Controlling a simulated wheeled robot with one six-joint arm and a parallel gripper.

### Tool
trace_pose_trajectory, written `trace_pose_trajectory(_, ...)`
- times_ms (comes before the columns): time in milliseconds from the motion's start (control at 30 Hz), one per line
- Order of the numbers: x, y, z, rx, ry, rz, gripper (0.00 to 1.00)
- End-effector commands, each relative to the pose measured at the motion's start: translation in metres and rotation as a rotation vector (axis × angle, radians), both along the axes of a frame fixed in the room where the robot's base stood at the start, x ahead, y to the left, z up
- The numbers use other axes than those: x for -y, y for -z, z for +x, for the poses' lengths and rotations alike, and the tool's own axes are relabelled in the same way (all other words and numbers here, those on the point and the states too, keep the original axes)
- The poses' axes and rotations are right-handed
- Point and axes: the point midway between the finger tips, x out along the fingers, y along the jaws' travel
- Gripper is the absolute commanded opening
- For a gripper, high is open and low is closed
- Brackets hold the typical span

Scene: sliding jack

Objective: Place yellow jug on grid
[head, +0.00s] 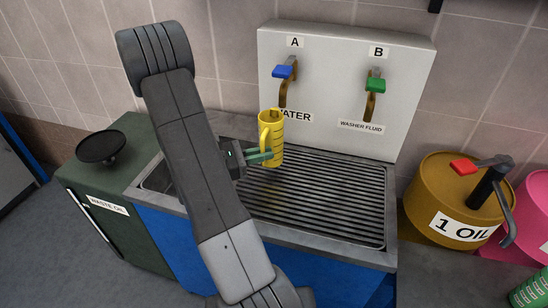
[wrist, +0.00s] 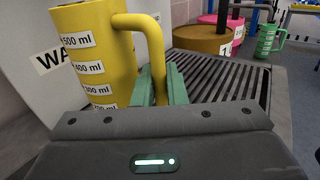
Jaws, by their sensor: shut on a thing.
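The yellow jug (head: 273,150) is upright in the head view, in front of the tap panel and below the blue tap A. It appears raised over the back left part of the slatted metal grid (head: 320,212). My gripper (head: 264,156) comes from the left with its green fingers shut on the jug's handle. In the wrist view the jug (wrist: 84,45) fills the upper left, with ml marks on its side. Its handle (wrist: 156,60) passes between the green fingers (wrist: 160,85). The jug's base is hidden there by my gripper.
The blue tap A (head: 284,70) and green tap B (head: 375,84) stick out from the panel (head: 335,60). A yellow oil drum (head: 450,200) with a pump stands right of the sink. A green waste oil cabinet (head: 110,215) stands left. Most of the grid is clear.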

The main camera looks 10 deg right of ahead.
Motion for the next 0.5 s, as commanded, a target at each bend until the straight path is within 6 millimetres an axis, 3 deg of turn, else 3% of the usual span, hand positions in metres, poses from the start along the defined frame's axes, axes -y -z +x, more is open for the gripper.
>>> trace_pose_trajectory(200, 0.03, -0.001, 0.005, 0.0, 0.002, 0.0, 0.0)
trace_pose_trajectory(367, 0.034, 0.003, 0.007, -0.002, -0.001, 0.0, 0.0)
trace_pose_trajectory(500, 0.033, 0.018, 0.007, -0.005, -0.001, -0.001, 0.0)
